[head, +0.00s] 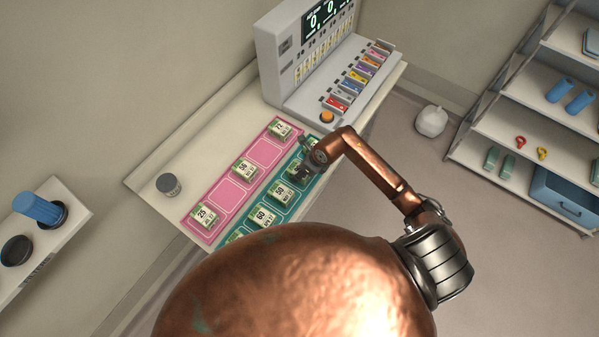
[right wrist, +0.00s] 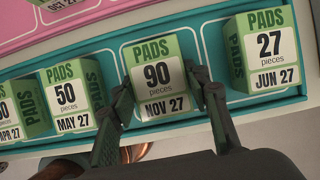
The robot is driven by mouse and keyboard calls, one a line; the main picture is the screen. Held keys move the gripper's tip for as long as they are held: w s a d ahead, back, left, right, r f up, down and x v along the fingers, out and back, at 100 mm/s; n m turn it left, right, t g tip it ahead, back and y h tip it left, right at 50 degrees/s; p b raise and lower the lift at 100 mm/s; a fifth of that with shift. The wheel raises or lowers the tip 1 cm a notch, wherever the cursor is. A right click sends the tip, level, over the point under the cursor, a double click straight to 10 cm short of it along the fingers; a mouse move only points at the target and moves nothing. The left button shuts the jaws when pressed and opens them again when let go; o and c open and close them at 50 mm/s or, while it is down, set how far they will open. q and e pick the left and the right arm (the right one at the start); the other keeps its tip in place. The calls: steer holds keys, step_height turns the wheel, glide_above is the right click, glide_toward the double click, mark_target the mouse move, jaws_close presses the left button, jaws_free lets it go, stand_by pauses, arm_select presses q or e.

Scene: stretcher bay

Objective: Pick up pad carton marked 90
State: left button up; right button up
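The pad carton marked 90 (right wrist: 157,77), green and white and dated NOV 27, stands in a teal tray slot in the right wrist view. My right gripper (right wrist: 160,90) has one dark finger on each side of it, the tips close against its sides; contact is not clear. The carton sits level with its neighbours, apparently not lifted. In the head view my right gripper (head: 308,163) is over the far part of the teal strip (head: 250,240) and mostly hides the carton. My left gripper is not in view.
Close neighbours are a carton marked 27 (right wrist: 270,52) and one marked 50 (right wrist: 68,97). A pink strip (head: 228,193) with several cartons lies alongside.

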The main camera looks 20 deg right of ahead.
steer(key=c, duration=0.7)
steer(key=shift+r, duration=0.1)
